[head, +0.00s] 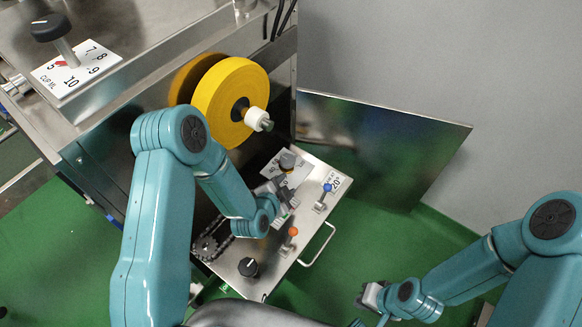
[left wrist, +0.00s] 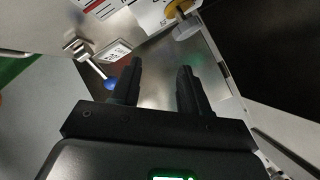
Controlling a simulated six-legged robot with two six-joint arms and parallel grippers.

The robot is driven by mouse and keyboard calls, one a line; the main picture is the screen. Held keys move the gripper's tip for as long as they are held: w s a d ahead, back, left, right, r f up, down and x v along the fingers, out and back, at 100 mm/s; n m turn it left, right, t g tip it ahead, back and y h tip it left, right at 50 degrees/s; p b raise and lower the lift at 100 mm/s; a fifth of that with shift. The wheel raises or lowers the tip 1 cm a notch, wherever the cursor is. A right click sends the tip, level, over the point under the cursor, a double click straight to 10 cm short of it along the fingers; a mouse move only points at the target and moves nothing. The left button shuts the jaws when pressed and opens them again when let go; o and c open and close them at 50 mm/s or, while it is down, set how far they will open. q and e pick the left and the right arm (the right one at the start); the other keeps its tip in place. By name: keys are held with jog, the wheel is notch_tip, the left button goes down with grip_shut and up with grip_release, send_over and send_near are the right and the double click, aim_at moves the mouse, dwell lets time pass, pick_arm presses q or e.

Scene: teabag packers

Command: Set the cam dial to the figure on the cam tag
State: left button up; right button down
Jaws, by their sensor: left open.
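A blue-knobbed lever (head: 327,187), an orange-knobbed lever (head: 293,231) and a black knob (head: 248,267) stand on the panel, with a chain (head: 211,244) at its left. The yellow roll (head: 232,100) overhangs behind. Another dial (head: 50,28) is at upper left.

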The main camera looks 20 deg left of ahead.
aim_at(289, 155)
pick_arm(q)
jog(key=w+f+m+t+b, duration=0.1)
jog(key=f+b, duration=0.1)
jog(key=w+a+f+m+t+b, duration=0.1)
jog(key=b, duration=0.1)
jog(key=w+f+m+t+b, duration=0.1)
jog(key=w+f+b, duration=0.1)
jog(key=shift+a+f+y+b, duration=0.15)
jog(key=shift+f+y+b, duration=0.15)
jog(key=shift+y+b, duration=0.1)
jog(key=w+m+t+b, duration=0.1)
jog(key=b, duration=0.2)
jog(key=w+a+f+m+t+y+b, duration=0.1)
jog(key=w+m+t+b, duration=0.1)
jog(key=shift+a+b, duration=0.15)
jog(key=shift+b, duration=0.25)
jog(key=shift+w+a+r+m, duration=0.1)
jog(key=shift+m, duration=0.3)
jog(key=shift+w+a+r+t+y+b, duration=0.1)
jog(key=shift+w+t+y+b, duration=0.2)
jog(key=shift+w+y+b, duration=0.15)
jog(key=w+b, duration=0.1)
jog(key=w, duration=0.5)
jog(key=shift+w+a, duration=0.15)
jog(key=shift+w, duration=0.2)
pick_arm(e)
notch_tip(289, 155, down, 17)
jog(key=shift+w+f, duration=0.2)
jog(key=shift+d, duration=0.1)
